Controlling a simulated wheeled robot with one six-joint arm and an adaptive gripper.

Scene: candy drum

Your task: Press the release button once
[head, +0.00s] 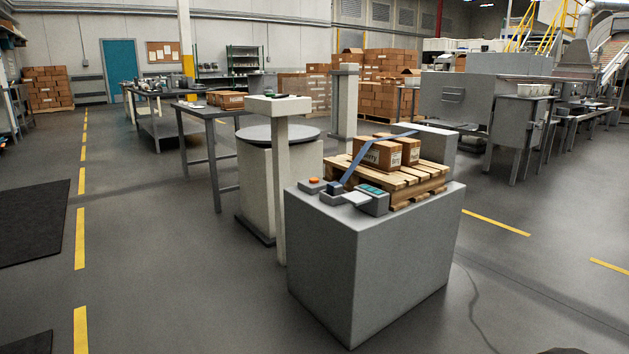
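An orange button (314,181) sits on a small grey box at the left back part of a grey block-shaped stand (345,260). It is the only button of that kind I can make out, and no label on it is readable. Its top is uncovered. A grey device with teal keys or a display (373,194) stands to its right, near the stand's front edge. My gripper is not in view. A small dark shape at the bottom right edge is too cut off to identify.
The stand also bears a wooden pallet (420,178) with cartons (378,153) and a blue strap. A narrow white post (279,190) and a round grey-topped pedestal (277,133) stand close on its left. A cable lies to its right. The floor in front is clear.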

